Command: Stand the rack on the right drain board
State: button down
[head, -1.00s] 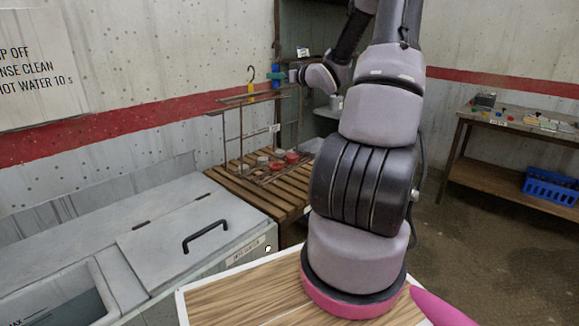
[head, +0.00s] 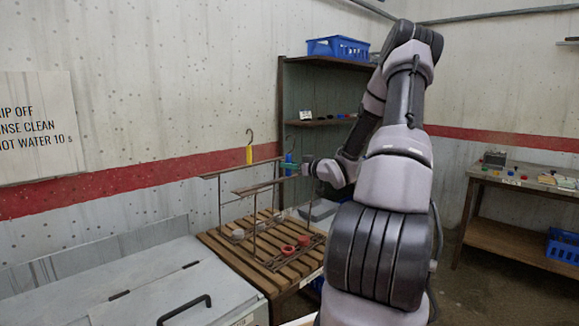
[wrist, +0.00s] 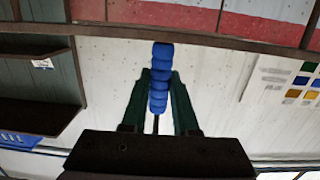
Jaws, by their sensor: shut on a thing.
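The rack (head: 254,215) is a thin rusty metal frame with upper rails and a low tray holding red and pale round pieces. It looks upright at the slatted wooden drain board (head: 228,252). I cannot tell whether its feet touch the slats. Two hooks rise from it, one with a yellow grip (head: 249,155) and one with a blue grip (head: 289,160). My gripper (head: 297,168) is at the rack's top right, shut on the blue grip. In the wrist view the ribbed blue grip (wrist: 160,80) sits between the green fingers, with a rack rail (wrist: 215,40) crossing beyond.
A lidded metal sink unit (head: 150,295) adjoins the board at left. Dark shelves (head: 318,90) with a blue crate (head: 338,46) on top stand behind. A wooden table (head: 515,185) with small items is at far right; open floor lies before it.

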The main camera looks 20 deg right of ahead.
jog(key=c, duration=0.7)
grip_release()
jog(key=shift+r, duration=0.1)
jog(key=v, duration=1.2)
jog(key=s+a+r+m+g+h, duration=0.6)
jog(key=r+h, duration=0.3)
jog(key=r, duration=0.3)
jog(key=s+a+r+g+y, duration=0.1)
jog(key=s+a+y, duration=0.1)
jog(key=s+a, duration=0.3)
jog(key=s+a+r+m+g+y, duration=0.1)
jog(key=s+a+r, duration=0.1)
jog(key=s+a, duration=0.4)
jog(key=s+a+r+g+y, duration=0.1)
jog(key=s+a+y, duration=0.1)
jog(key=s+a, duration=0.3)
jog(key=shift+s+a+r+m+y, duration=0.1)
jog(key=shift+s+r+m+y, duration=0.1)
jog(key=shift+s, duration=0.7)
jog(key=shift+s+a+r+m+y, duration=0.1)
jog(key=shift+s+m, duration=0.1)
jog(key=shift+s, duration=0.7)
